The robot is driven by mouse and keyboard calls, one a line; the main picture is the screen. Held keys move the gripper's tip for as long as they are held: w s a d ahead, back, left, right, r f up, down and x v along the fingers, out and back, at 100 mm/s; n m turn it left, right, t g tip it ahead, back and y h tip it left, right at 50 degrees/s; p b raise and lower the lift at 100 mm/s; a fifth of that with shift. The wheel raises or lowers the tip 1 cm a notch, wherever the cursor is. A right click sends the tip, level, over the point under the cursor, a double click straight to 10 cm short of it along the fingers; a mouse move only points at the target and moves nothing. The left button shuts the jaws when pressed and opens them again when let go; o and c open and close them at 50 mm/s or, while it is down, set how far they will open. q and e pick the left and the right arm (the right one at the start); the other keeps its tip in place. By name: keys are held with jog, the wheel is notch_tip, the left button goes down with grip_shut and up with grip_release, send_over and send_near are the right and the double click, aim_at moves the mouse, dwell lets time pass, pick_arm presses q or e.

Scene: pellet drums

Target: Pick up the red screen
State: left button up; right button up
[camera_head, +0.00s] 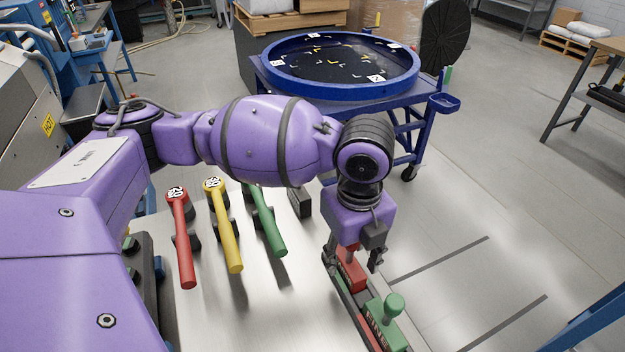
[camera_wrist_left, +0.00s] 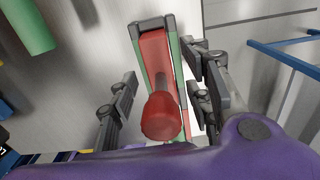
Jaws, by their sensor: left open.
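The red screen (camera_head: 350,275) is a red piece with a round upright knob, sitting in a narrow dark rack (camera_head: 346,300) on the metal table. In the left wrist view the red screen (camera_wrist_left: 156,57) shows from above, its knob rising between the fingers. My left gripper (camera_head: 353,258) is open and points down over it. My right gripper is not in view.
A green piece with a knob (camera_head: 388,318) sits in the same rack, nearer me. Red (camera_head: 182,240), yellow (camera_head: 224,235) and green (camera_head: 267,225) handled tools lie on the table to the left. A blue round tray (camera_head: 285,84) on a cart stands behind.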

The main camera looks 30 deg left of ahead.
pick_arm(q)
jog(key=shift+f, duration=0.15)
grip_shut()
jog(key=shift+w, duration=0.1)
dwell(0.3)
